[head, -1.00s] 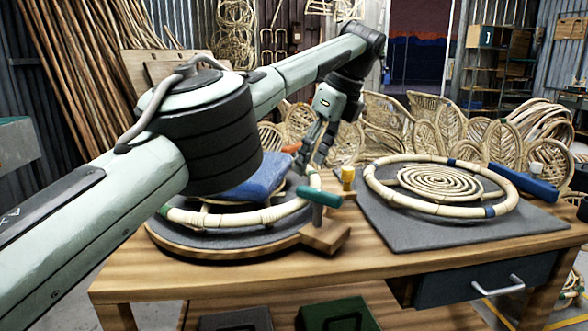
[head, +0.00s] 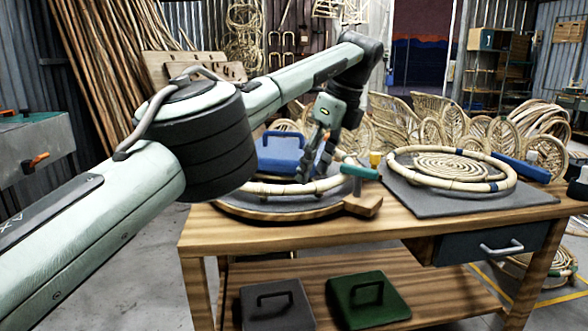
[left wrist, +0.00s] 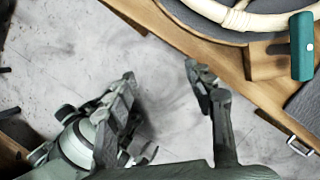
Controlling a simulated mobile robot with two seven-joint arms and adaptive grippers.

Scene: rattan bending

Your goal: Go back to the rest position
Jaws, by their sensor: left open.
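My left gripper (head: 316,164) hangs pointing down in the head view, in front of the blue weight with a handle (head: 276,152). It is open, and its fingers overlap the rattan ring on the round jig (head: 280,190) in the picture. In the left wrist view my left gripper (left wrist: 163,85) has its fingers spread wide, with only grey floor (left wrist: 165,45) between them. The workbench edge (left wrist: 160,25) and a teal-handled clamp (left wrist: 301,48) lie beyond the fingers. My right gripper's fingers do not show.
A second rattan ring with a coil (head: 450,165) lies on a grey mat (head: 400,190) on the bench at right. A grey weight (head: 277,306) and a green weight (head: 366,298) sit on the lower shelf. A grey cabinet (head: 35,145) stands at left. Floor is open before it.

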